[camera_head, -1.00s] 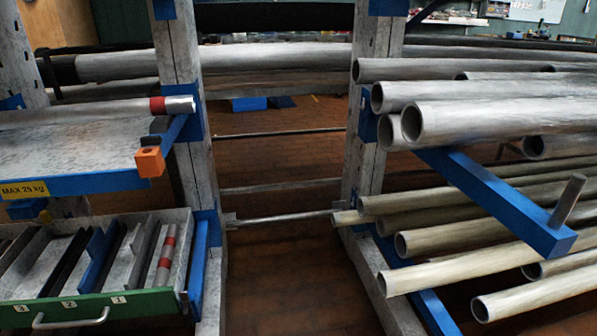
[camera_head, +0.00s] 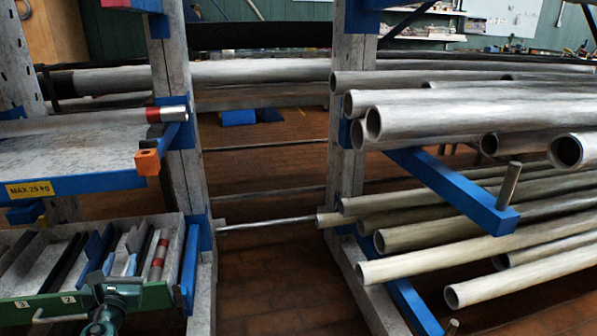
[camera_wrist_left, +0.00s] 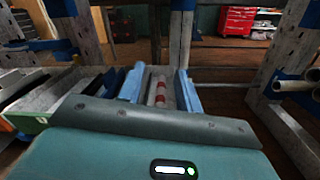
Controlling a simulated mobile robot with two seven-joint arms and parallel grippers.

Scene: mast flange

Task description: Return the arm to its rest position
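My left gripper (camera_head: 120,265) comes in at the bottom left of the head view, over the front of the open drawer (camera_head: 160,293). Its two light blue fingers look apart, with nothing between them that I can see clearly. In the left wrist view the fingers (camera_wrist_left: 160,74) stand either side of the line to a red-banded grey bar (camera_wrist_left: 158,92). This bar (camera_head: 158,256) lies in the drawer's right compartment, to the right of the gripper in the head view. No contact with it shows. My right gripper is out of view.
Above the drawer is a shelf (camera_head: 80,184) with an orange block (camera_head: 147,162) at its corner and another red-banded bar (camera_head: 166,115). Several pipes (camera_head: 440,120) rest on blue rack arms (camera_head: 460,200) at right. Open floor (camera_head: 265,280) lies between the uprights.

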